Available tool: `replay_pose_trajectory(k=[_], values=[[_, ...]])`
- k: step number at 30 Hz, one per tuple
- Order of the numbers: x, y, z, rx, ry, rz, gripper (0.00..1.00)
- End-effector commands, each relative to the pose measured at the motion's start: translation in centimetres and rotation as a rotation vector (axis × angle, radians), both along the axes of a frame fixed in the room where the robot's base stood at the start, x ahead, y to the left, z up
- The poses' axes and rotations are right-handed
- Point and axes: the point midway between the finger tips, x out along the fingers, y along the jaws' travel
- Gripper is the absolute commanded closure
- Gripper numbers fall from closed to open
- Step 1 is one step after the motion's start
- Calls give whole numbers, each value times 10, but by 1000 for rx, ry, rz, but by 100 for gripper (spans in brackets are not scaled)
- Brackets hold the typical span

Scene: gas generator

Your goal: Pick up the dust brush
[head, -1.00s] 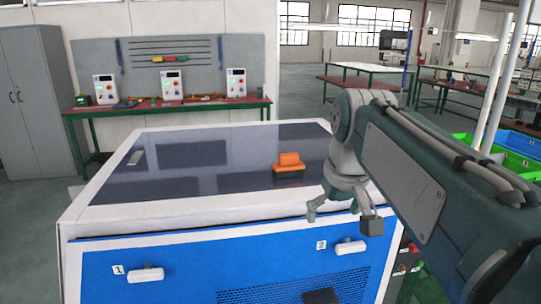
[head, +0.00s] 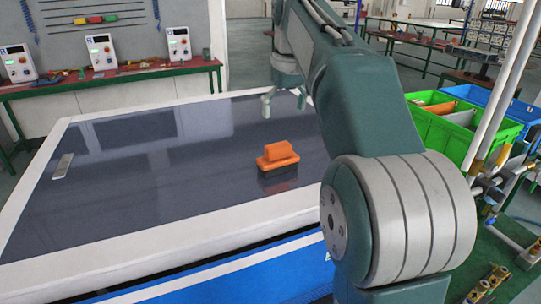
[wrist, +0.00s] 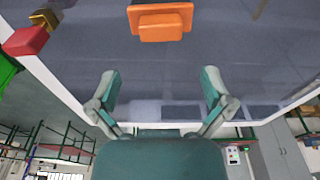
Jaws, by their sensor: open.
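The dust brush (head: 277,155) has an orange handle and base with a dark underside, and stands on the dark glossy top of the white and blue cabinet. In the wrist view the orange brush (wrist: 160,22) shows at the top edge, centred between my fingers but beyond their tips. My gripper (head: 284,103) hangs above the cabinet top, up and slightly right of the brush in the head view, partly hidden by my arm. In the wrist view my gripper (wrist: 160,82) has its fingers spread wide, with nothing between them.
The dark cabinet top (head: 130,165) has a raised white rim (head: 170,235) and is mostly clear. A small light plate (head: 62,166) lies at its left. Green and blue bins (head: 450,140) and pipes stand at the right. A green workbench (head: 115,75) with control boxes is behind.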

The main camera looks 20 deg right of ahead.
Motion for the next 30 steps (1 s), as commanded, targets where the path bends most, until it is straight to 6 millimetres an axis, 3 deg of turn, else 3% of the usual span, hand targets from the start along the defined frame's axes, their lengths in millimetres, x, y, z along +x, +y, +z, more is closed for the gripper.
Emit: replay_pose_trajectory(k=[6,14,21,30], values=[[6,2,-34,0,3,1,0],[12,3,-57,0,2,1,0],[22,5,-92,0,3,-1,0],[24,5,-99,-1,0,0,0]])
